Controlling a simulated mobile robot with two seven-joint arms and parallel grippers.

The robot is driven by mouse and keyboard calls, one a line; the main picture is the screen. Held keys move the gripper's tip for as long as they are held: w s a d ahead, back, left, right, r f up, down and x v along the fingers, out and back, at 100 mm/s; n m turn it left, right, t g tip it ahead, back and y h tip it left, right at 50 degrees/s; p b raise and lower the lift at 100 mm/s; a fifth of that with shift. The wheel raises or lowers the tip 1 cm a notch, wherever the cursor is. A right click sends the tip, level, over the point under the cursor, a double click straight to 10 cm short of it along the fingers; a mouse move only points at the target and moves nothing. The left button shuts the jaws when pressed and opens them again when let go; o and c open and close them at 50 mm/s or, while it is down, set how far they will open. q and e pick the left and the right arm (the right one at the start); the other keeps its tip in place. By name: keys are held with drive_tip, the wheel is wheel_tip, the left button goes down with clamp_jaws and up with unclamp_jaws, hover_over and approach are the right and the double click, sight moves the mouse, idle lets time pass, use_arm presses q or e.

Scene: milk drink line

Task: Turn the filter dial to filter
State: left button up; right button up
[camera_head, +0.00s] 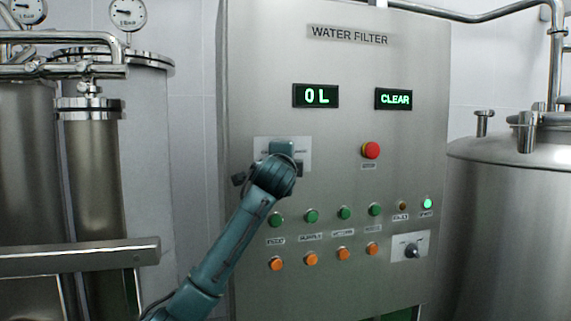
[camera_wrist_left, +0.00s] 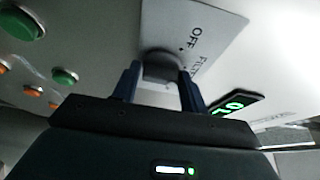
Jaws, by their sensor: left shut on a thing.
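The filter dial (camera_wrist_left: 161,67) is a dark round knob on a pale label plate (camera_wrist_left: 208,25) in the left wrist view. The plate reads "OFF", with a partly hidden word beginning "FIL" beside it. My left gripper (camera_wrist_left: 157,84) has one blue finger on each side of the dial and is shut on it. In the head view the plate (camera_head: 262,142) sits at the panel's left, and my left arm and gripper cover the dial. The dial's pointer direction cannot be told. My right gripper is not in view.
The steel water filter panel (camera_head: 420,60) has displays reading "0 L" (camera_head: 316,96) and "CLEAR" (camera_head: 393,99). A red button (camera_head: 370,150), rows of green and orange buttons and a black knob (camera_head: 411,250) sit right of my arm. Steel tanks (camera_head: 500,210) flank the panel.

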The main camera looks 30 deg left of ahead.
use_arm(q)
drive_tip(key=o, duration=0.8)
drive_tip(key=shift+o, duration=0.2)
drive_tip(key=b+v, duration=0.3)
drive_tip(key=v, duration=1)
drive_tip(key=shift+b, duration=0.35)
drive_tip(key=shift+d+f, duration=0.1)
